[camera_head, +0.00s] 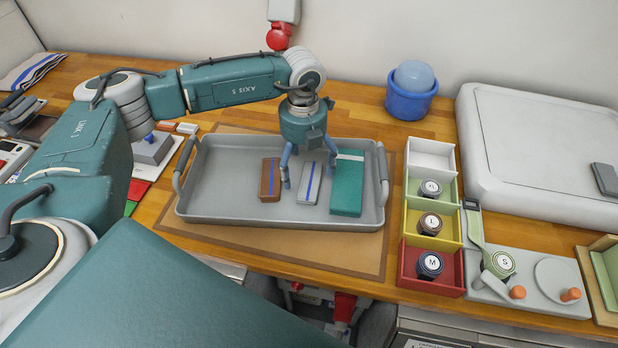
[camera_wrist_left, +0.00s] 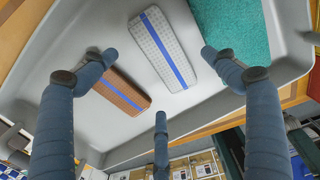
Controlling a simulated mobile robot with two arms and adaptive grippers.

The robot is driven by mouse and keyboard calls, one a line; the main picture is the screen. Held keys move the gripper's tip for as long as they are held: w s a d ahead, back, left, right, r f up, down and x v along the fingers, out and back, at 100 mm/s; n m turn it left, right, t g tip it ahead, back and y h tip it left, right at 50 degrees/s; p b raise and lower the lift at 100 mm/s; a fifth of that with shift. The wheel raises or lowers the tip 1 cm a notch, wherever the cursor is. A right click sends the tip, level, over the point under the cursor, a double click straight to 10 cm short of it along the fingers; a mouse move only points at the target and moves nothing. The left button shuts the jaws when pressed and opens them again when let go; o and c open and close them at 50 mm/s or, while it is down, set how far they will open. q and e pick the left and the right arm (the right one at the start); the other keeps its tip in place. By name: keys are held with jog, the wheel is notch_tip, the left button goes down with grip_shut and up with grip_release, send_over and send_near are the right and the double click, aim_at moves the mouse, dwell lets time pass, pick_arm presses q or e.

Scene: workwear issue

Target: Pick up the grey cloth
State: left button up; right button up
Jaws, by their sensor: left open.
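The grey cloth (camera_head: 308,189) is a flat folded strip with a blue stripe, lying in the grey tray (camera_head: 230,207) between a brown cloth (camera_head: 270,187) and a teal cloth (camera_head: 346,197). My left gripper (camera_head: 308,178) is open and empty over the tray, its fingers pointing down around the grey cloth. In the left wrist view the grey cloth (camera_wrist_left: 163,50) shows between two spread fingertips, one near the brown cloth (camera_wrist_left: 122,92), one near the teal cloth (camera_wrist_left: 233,30). A third finger is at bottom centre. I cannot tell whether any finger touches a cloth. My right gripper is out of view.
Right of the tray stands a sectioned box (camera_head: 432,285) with lettered round items. A blue tub (camera_head: 410,103) is behind, and a large pale case (camera_head: 540,130) is at back right. A striped folded cloth (camera_head: 30,72) lies at far left. The tray walls surround the cloths.

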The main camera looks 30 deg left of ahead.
aim_at(304, 180)
pick_arm(q)
jog(key=f+p, duration=0.2)
jog(key=f, duration=0.1)
jog(key=shift+s+f, duration=0.2)
jog(key=shift+f, duration=0.5)
jog(key=shift+c, duration=0.2)
jog(key=c, duration=1.2)
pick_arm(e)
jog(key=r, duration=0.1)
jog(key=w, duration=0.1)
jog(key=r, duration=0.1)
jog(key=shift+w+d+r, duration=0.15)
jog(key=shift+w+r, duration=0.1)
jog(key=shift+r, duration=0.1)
